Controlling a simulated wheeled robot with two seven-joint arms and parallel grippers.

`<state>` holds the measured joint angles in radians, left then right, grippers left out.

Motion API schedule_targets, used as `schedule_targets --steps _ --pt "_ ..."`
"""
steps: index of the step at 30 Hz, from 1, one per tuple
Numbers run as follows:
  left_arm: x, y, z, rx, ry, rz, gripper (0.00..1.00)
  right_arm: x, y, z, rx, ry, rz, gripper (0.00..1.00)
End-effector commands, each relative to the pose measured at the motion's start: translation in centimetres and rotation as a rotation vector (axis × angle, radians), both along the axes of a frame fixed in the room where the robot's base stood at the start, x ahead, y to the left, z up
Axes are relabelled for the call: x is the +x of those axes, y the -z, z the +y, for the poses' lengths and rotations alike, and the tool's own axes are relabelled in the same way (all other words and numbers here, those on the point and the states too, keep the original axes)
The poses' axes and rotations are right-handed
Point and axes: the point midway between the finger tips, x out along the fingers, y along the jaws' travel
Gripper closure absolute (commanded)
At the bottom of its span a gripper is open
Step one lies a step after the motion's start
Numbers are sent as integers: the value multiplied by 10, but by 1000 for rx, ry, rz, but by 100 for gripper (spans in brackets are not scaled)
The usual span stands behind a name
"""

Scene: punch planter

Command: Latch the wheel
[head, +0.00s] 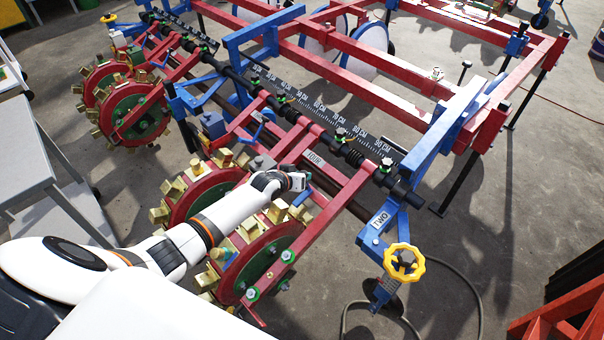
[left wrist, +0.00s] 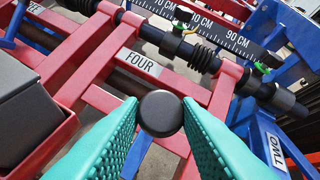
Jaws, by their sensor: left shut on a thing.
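My left gripper (head: 297,181) reaches over the near wheel unit from the left. In the left wrist view its two teal fingers (left wrist: 160,108) are closed on a round black knob (left wrist: 161,118). A blue lever (left wrist: 138,155) shows below the knob, between the fingers. The knob is beside the red frame bar with the FOUR label (left wrist: 139,63); that label (head: 314,158) also shows in the head view. The near red and green wheel (head: 262,258) with brass cups is below my arm, partly hidden by it. My right gripper is not in view.
A black toolbar with a centimetre scale (head: 320,105) runs behind the wheels. A yellow handwheel (head: 403,263) stands by the blue TWO bracket (head: 380,220). Other wheels (head: 128,105) are at the upper left.

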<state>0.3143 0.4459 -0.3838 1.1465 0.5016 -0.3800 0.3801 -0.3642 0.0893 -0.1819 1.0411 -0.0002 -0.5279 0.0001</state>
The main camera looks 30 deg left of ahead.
Motion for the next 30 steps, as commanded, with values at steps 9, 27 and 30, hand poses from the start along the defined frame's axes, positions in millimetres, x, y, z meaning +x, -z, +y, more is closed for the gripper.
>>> schedule_targets --steps 9,27,30 --pt "-9 10 2 5 1 18 100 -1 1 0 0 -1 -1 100" --pt "-9 10 3 6 1 20 49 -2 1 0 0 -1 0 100" --pt "-9 9 3 5 1 17 49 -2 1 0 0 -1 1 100"
